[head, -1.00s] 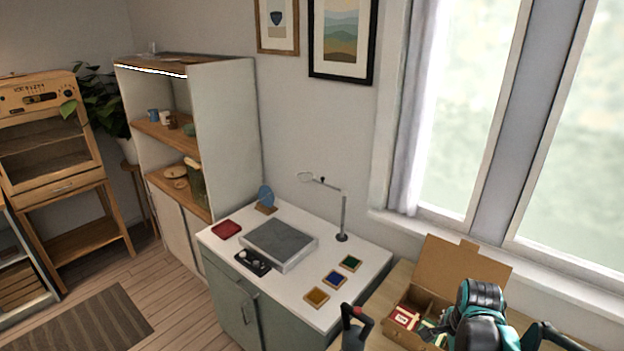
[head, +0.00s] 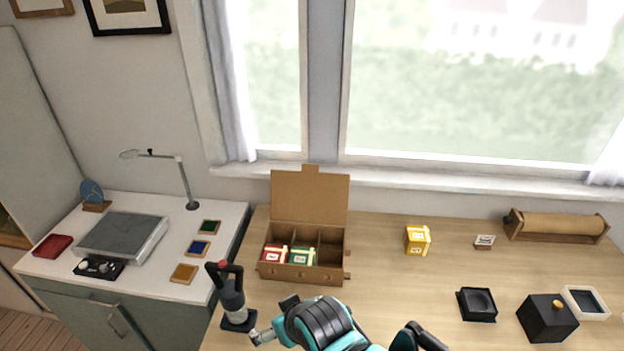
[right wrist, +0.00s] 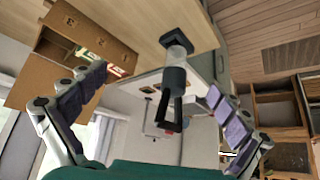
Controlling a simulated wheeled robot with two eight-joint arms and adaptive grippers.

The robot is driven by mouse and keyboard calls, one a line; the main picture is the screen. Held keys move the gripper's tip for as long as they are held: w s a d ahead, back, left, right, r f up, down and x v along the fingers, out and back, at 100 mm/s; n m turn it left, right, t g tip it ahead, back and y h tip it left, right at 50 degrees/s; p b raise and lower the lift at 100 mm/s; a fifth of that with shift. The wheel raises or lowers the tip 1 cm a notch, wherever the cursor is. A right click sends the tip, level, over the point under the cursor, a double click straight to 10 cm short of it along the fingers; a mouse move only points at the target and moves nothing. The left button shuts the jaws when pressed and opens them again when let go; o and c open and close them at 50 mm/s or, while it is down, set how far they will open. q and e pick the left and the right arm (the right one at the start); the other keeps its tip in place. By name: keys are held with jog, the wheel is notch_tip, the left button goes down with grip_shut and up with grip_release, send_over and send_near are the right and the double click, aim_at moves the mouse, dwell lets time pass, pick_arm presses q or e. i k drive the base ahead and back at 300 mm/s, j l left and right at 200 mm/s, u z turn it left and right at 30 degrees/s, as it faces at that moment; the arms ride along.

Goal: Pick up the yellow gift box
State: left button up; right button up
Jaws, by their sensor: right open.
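The yellow gift box (head: 417,241) stands on the wooden table near the window, right of the open cardboard box, in the head view. It has a pale ribbon and touches nothing else. I do not see it in the right wrist view. My right gripper (right wrist: 156,82) is open and empty in the right wrist view, with its fingers wide apart and the black-handled tool seen beyond them. A teal and black arm of mine crosses the bottom of the head view, well short of the yellow box. My left gripper is not seen.
The divided cardboard box (head: 301,275) holds a red box (head: 273,255) and a green box (head: 302,257). A black-handled tool (head: 233,300) stands left of it. Table around the yellow box is clear.

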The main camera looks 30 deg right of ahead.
aim_at(417, 240)
jog(key=z, duration=2)
